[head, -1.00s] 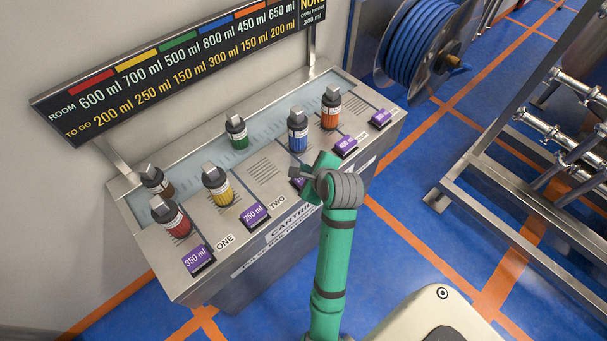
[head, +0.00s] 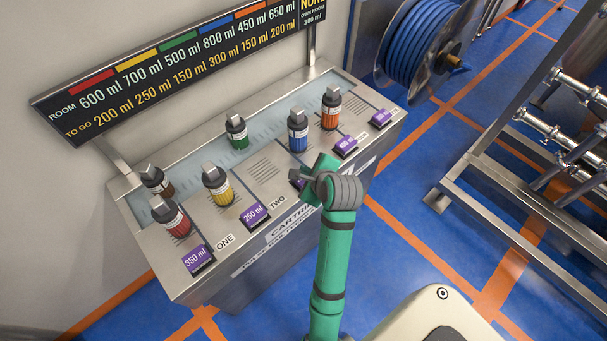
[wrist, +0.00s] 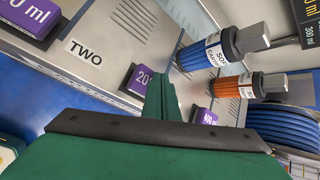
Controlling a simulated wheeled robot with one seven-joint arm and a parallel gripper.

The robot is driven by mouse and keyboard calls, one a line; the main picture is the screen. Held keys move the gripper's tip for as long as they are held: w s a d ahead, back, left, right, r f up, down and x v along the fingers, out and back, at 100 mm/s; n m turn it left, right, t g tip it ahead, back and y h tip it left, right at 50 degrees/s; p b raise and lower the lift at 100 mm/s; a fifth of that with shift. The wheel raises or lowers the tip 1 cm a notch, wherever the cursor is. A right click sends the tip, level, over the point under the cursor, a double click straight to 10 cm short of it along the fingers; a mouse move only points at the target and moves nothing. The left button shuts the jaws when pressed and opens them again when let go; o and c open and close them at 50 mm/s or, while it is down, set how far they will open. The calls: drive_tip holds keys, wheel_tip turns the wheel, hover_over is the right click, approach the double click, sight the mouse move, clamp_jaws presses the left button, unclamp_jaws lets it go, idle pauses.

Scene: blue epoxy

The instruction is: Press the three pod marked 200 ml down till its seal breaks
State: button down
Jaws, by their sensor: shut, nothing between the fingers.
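In the head view only a sliver of this third block (head: 296,180) shows behind my gripper (head: 312,172). My gripper's green fingers are shut and empty, and their tips (wrist: 160,82) overlap the block's right side in the wrist view. I cannot tell whether they touch it.
Red (head: 172,218), yellow (head: 218,187), green (head: 237,132), blue (head: 298,133) and orange (head: 331,109) cartridges stand on the steel bench (head: 160,250). Two more purple blocks (head: 345,146) (head: 381,119) lie right. A volume sign (head: 180,75) stands behind; a hose reel (head: 415,45) is beyond.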

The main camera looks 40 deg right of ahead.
drive_tip(key=shift+f, duration=0.7)
idle(1.0)
drive_tip(key=shift+r, duration=1.15)
drive_tip(key=shift+w+r, duration=0.1)
drive_tip(key=shift+r, duration=2.4)
drive_tip(key=shift+d, duration=0.1)
